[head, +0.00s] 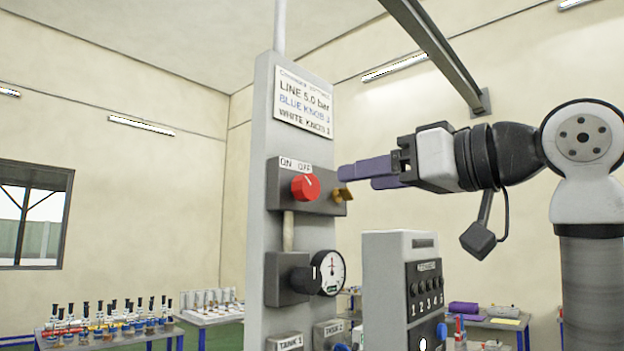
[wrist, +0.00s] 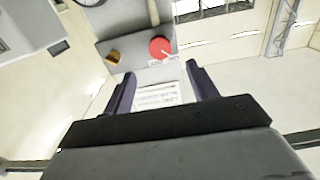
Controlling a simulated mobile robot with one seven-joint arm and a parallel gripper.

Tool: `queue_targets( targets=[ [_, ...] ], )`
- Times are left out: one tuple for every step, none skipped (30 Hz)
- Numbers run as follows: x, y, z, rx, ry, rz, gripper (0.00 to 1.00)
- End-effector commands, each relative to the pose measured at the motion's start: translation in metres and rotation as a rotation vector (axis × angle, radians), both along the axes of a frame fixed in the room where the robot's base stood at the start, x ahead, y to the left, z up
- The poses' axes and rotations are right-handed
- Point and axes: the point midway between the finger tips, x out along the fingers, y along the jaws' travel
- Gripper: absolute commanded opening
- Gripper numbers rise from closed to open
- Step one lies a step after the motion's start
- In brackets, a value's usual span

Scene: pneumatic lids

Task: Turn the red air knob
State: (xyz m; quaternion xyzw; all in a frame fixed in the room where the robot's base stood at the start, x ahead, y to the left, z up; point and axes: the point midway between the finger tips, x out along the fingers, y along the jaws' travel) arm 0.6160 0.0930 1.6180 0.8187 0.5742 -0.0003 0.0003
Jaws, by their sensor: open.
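The red air knob (head: 305,187) sits on a grey box on the upright panel, below an "ON OFF" label. Its white pointer line is tilted toward the upper right, on the OFF side. In the wrist view the red knob (wrist: 160,47) shows just beyond the fingertips, with nothing between the fingers. My gripper (head: 362,174) is to the right of the knob in the head view, apart from it, with its purple fingers pointing left. In the wrist view my gripper (wrist: 158,77) is open and empty.
A brass fitting (head: 342,194) juts from the box's right side, close below my fingers. A round gauge (head: 328,272) is mounted lower on the panel (head: 262,130). A grey unit with numbered knobs (head: 385,280) stands at lower right. A sign (head: 304,103) is above.

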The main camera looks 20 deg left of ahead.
Motion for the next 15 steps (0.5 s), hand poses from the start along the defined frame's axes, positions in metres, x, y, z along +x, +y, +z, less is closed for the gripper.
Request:
queue_targets(
  targets=[
    [0.005, 0.011, 0.003, -0.001, 0.001, 0.001, 0.58],
    [0.007, 0.018, 0.003, -0.001, 0.003, 0.002, 0.58],
    [0.01, 0.027, 0.003, -0.001, 0.001, 0.003, 0.58],
    [0.012, 0.033, 0.003, -0.001, 0.001, 0.002, 0.58],
    [0.014, 0.039, 0.003, -0.002, 0.002, 0.001, 0.58],
    [0.017, 0.047, 0.003, 0.0, 0.002, 0.002, 0.58],
    [0.019, 0.052, 0.003, 0.0, 0.002, 0.002, 0.58],
    [0.021, 0.058, 0.003, -0.001, 0.003, 0.002, 0.58],
    [0.023, 0.064, 0.003, 0.0, 0.001, 0.001, 0.58],
    [0.025, 0.069, 0.003, 0.0, 0.001, 0.0, 0.58],
    [0.027, 0.073, 0.002, -0.001, 0.001, 0.001, 0.58],
    [0.029, 0.078, 0.003, 0.001, 0.002, 0.001, 0.58],
    [0.03, 0.082, 0.002, 0.002, 0.002, 0.001, 0.58],
    [0.031, 0.085, 0.002, 0.001, 0.002, 0.001, 0.58],
    [0.033, 0.088, 0.002, 0.001, 0.002, 0.0, 0.58]
  ],
)
